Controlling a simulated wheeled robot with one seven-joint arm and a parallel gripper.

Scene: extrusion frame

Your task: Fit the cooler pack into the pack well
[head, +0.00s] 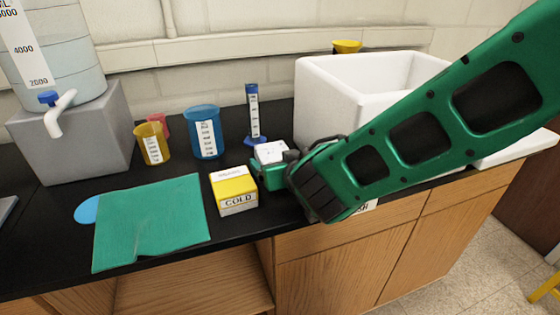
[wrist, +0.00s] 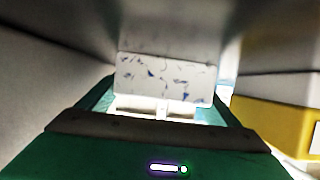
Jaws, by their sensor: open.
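A white block with blue marks (wrist: 165,80) shows beyond and between the fingers of my gripper in the wrist view; a white top at my gripper also shows in the head view (head: 270,152). My gripper (head: 268,172) is open, low over the black bench, right of a yellow and white box marked COLD (head: 236,192). This box also shows at the right of the wrist view (wrist: 275,125). I cannot tell whether the fingers touch the white block. Neither the block nor the box is clearly labelled as the cooler pack, and I cannot make out the pack well.
A white foam tub (head: 330,95) stands behind my arm. A blue beaker (head: 203,135), a yellow beaker (head: 152,145) and a blue cylinder (head: 253,112) stand at the back. A green cloth (head: 150,220) lies left, near the front edge. A grey block (head: 75,135) bears a water jug.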

